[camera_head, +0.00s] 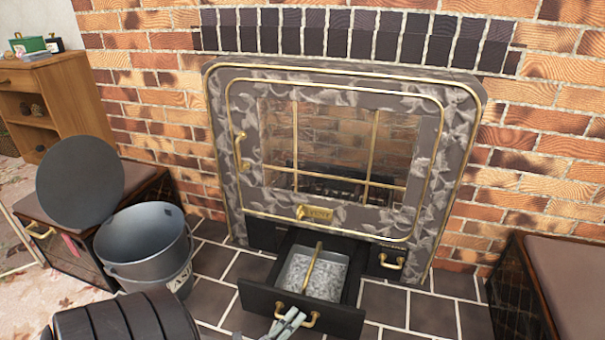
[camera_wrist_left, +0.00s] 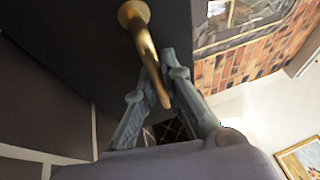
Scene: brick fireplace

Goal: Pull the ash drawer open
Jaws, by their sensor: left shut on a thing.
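The ash drawer (camera_head: 350,318) is black and stands pulled out from under the fireplace stove. A grey metal ash pan (camera_head: 347,271) with a brass bar handle (camera_head: 313,265) sits inside it, filled with grey ash. In the left wrist view, the brass handle (camera_wrist_left: 149,57) passes between the fingers of the left gripper (camera_wrist_left: 160,90). My right gripper is not in view.
The stove (camera_head: 333,160) has a closed glass door. A metal bucket (camera_head: 146,243) with a round lid (camera_head: 80,182) behind it stands left of the drawer. A dark box (camera_head: 565,290) stands at the right. Tiled floor (camera_head: 433,313) is clear right of the drawer.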

